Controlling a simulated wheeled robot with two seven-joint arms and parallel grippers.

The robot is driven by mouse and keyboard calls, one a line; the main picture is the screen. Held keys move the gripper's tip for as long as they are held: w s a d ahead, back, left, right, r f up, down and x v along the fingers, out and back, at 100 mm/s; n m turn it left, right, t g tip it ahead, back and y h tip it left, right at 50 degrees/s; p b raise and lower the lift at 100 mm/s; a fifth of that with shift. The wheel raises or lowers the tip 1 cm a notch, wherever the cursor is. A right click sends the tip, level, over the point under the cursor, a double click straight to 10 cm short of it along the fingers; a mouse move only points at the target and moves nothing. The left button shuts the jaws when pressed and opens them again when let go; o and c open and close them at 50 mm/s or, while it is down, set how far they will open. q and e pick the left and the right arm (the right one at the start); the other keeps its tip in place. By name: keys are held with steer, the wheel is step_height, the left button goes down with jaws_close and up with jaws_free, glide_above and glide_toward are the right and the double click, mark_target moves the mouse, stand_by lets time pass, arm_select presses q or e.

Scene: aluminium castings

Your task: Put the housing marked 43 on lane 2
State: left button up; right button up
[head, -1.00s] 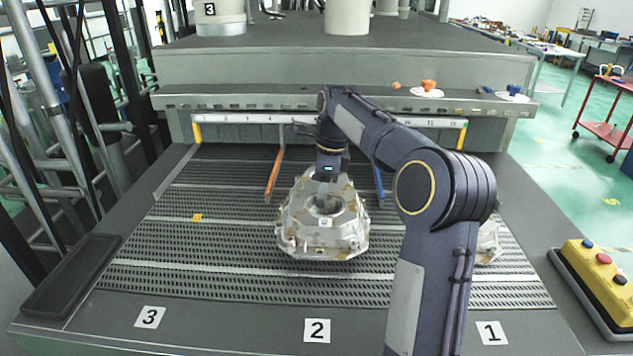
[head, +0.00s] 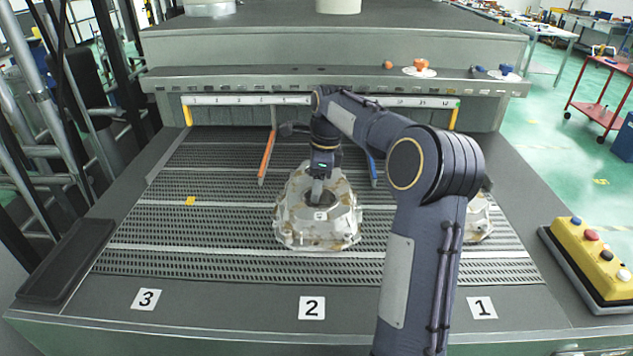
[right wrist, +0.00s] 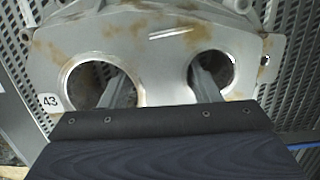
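A grey aluminium housing with brownish stains (head: 290,222) stands on the slotted deck, in line with the label 2 (head: 312,307). Its white tag is too small to read in the head view. In the right wrist view the housing (right wrist: 165,75) shows the mark 43 at its left and two round openings. My right gripper (head: 320,196) is over the housing, pointing down. Its two fingers stand apart, one reaching into each opening, with the housing's wall between them. I see no clear squeeze on that wall; the fingertips are hidden. My left gripper is out of view.
An orange guide bar (head: 266,158) and a blue one (head: 372,170) stand behind the housing. Another housing (head: 478,220) is partly hidden by my right arm, above label 1 (head: 481,307). A yellow button box (head: 585,262) sits at right.

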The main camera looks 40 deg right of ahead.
steer(key=shift+o, duration=0.7)
steer(key=shift+r, duration=0.3)
step_height(320, 180, up, 12)
steer(key=s+d+p, duration=0.1)
steer(key=shift+d+f, duration=0.2)
steer(key=shift+s+f, duration=0.1)
